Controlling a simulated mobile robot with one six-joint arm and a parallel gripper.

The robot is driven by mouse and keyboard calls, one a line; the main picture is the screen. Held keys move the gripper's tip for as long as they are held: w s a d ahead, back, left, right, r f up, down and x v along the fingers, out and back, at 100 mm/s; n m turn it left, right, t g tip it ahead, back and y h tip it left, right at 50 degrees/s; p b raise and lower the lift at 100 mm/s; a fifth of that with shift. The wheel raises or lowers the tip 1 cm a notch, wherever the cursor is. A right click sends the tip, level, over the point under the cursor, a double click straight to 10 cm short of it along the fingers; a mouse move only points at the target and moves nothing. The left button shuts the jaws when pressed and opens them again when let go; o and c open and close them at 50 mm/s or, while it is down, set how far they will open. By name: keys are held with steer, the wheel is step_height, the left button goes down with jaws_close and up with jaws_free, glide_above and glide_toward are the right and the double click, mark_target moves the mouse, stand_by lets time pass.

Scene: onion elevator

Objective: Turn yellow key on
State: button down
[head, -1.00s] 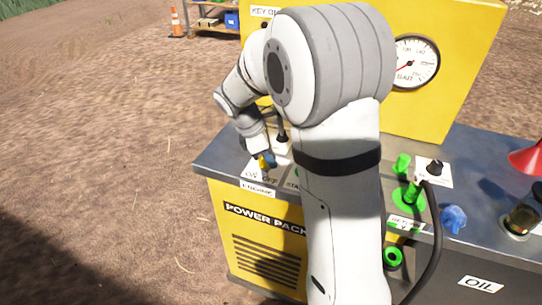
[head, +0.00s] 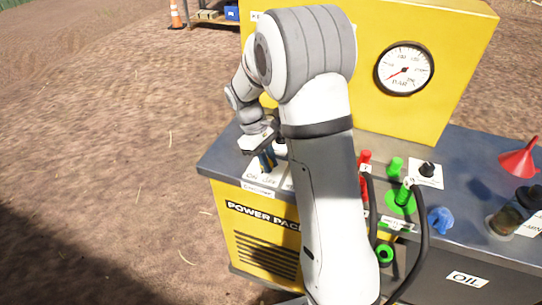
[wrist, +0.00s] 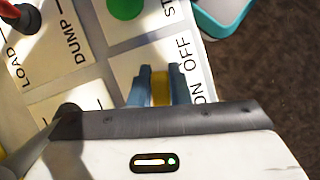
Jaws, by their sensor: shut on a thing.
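The yellow key (wrist: 161,90) stands on a white ON/OFF label plate (wrist: 185,52) at the left end of the power pack's top. My gripper (head: 266,160) reaches down to that plate. In the wrist view its two blue fingers (wrist: 160,84) are shut on the key, one on each side. The word OFF lies just right of the fingers, and ON is nearer my gripper's body, partly covered. The key's base and exact angle are partly hidden by the fingers.
A green button (wrist: 125,6) is above the key. Red (head: 365,160) and green hose couplings, a blue knob (head: 440,219) and a red funnel (head: 520,158) stand to the right.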

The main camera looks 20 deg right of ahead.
steer(key=shift+a+m+y+p, duration=0.2)
steer(key=shift+m+y+p, duration=0.3)
steer(key=shift+m, duration=1)
steer(key=c, duration=1.4)
jaws_free()
steer(key=shift+o, duration=0.2)
steer(key=shift+r, duration=0.1)
steer(key=v, duration=0.7)
steer(key=shift+w+r, duration=0.25)
